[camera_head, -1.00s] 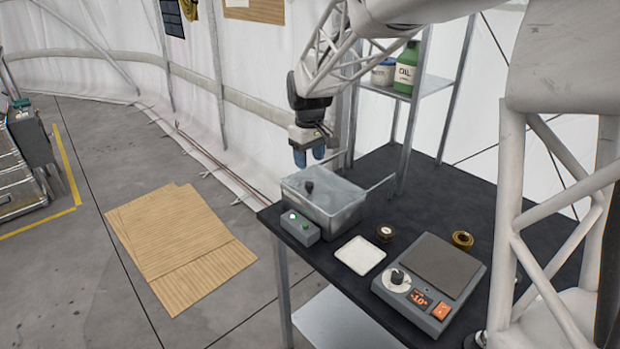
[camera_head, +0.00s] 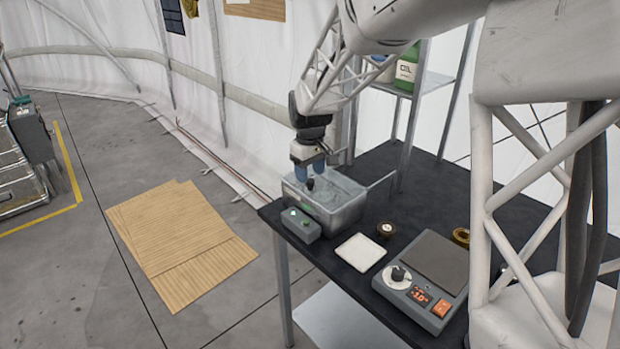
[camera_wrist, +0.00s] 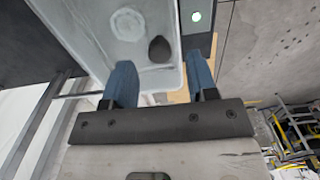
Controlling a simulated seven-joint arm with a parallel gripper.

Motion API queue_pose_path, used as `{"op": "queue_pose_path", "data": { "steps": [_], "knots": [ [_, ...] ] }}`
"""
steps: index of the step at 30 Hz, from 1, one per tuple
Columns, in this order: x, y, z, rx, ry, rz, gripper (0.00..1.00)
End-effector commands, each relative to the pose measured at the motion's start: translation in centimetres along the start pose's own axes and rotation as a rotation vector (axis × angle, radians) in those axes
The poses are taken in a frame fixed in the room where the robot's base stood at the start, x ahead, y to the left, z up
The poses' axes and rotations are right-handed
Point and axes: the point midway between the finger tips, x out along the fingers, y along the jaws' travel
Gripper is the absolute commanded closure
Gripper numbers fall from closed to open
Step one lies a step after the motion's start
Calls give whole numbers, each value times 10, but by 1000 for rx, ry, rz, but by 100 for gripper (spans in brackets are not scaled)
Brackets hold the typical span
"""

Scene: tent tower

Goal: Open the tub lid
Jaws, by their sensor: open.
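The grey, see-through tub (camera_head: 345,212) stands at the left corner of the black table. A black knob (camera_head: 310,184) sticks up at its top, toward the back left; the knob also shows in the wrist view (camera_wrist: 160,49). My gripper (camera_head: 311,173) is just above the knob, pointing down, with its blue fingers apart and nothing between them. In the wrist view, my gripper (camera_wrist: 161,64) has one finger to each side of the knob's line, and the knob shows just beyond the tips. I cannot tell whether they touch it. A pale round shape (camera_wrist: 128,24) shows on or inside the tub.
A grey button box (camera_head: 300,224) with a green light stands against the tub's front. A metal shelf (camera_head: 433,88) rises behind.

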Motion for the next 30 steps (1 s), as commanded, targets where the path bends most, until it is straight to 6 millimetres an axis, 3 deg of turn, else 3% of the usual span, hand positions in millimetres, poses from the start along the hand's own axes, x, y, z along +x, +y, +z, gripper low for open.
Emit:
{"op": "queue_pose_path", "data": {
  "steps": [7,19,27,30],
  "knots": [
    [21,0,0,0,0,0,47],
    [25,0,0,0,1,0,49],
    [25,0,0,0,1,0,90],
    [25,0,0,0,1,0,100]
  ]
}}
